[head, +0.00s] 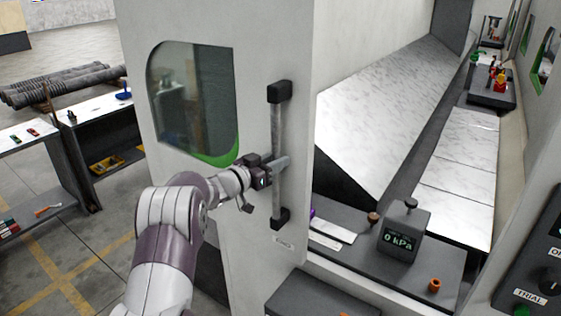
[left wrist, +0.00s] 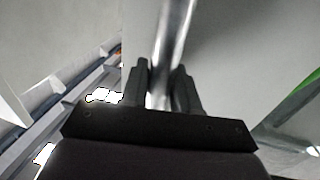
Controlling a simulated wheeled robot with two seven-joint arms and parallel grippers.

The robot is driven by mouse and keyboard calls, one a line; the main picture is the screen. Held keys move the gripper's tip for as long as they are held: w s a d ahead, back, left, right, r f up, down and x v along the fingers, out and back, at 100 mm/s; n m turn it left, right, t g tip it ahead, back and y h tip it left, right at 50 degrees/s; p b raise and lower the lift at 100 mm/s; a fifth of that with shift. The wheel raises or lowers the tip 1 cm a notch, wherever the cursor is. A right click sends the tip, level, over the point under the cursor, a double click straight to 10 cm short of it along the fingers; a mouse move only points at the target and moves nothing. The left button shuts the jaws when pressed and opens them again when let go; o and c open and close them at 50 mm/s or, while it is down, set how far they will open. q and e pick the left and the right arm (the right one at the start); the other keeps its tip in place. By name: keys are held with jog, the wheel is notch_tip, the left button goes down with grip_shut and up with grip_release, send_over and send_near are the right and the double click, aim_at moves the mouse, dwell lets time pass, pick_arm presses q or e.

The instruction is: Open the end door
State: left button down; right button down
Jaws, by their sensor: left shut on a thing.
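The end door (head: 180,45) is a pale panel with a window (head: 195,105) edged in green at its lower corner. A vertical metal bar handle (head: 277,150) with black end mounts stands near its right edge. My left gripper (head: 273,167) is at the middle of the handle. In the left wrist view the handle bar (left wrist: 172,45) runs between the two dark fingers (left wrist: 165,88), and the gripper is shut on it. The door's right edge stands beside an opening that shows the pale interior. My right gripper is not in view.
A grey pressure gauge reading 0 kPa (head: 402,236) stands on a dark ledge (head: 450,262) right of the door. A control panel (head: 540,270) is at the far right. Shelving (head: 105,135) and stacked dark rods (head: 60,85) are at left, with open floor below.

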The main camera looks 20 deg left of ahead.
pick_arm(q)
jog(key=c, duration=1)
grip_release()
jog(key=shift+d, duration=0.1)
jog(key=b+v, duration=0.5)
jog(key=v, duration=0.7)
jog(key=shift+s+b, duration=0.3)
